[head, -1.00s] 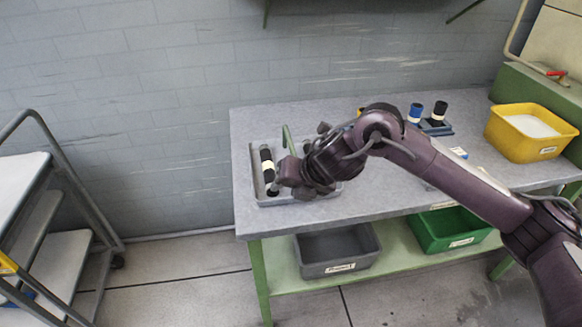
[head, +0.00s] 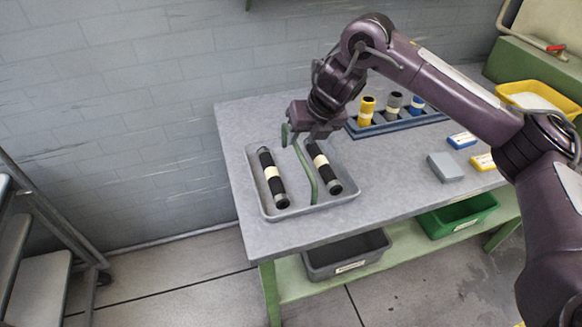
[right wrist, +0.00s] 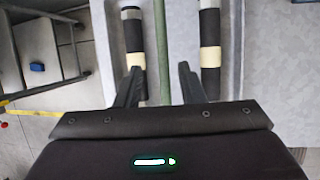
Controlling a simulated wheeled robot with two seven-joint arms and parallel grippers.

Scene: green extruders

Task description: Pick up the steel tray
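The steel tray (head: 328,203) is a shallow grey tray at the left end of the workbench. It holds two black cylinders with cream bands, a left one (head: 271,176) and a right one (head: 323,168). A green handle (head: 306,172) runs along its middle between them. The handle also shows in the right wrist view (right wrist: 161,45). My right gripper (head: 297,130) is above the tray's far end. In the right wrist view its fingers (right wrist: 158,88) are apart with the handle's line between them, and nothing is gripped. My left gripper is out of view.
A blue rack (head: 400,124) with yellow, grey and blue cylinders stands behind right of the tray. A grey box (head: 445,166) and small cartons lie to the right. A yellow bin (head: 540,101) is at the far right. Grey and green bins sit on the lower shelf.

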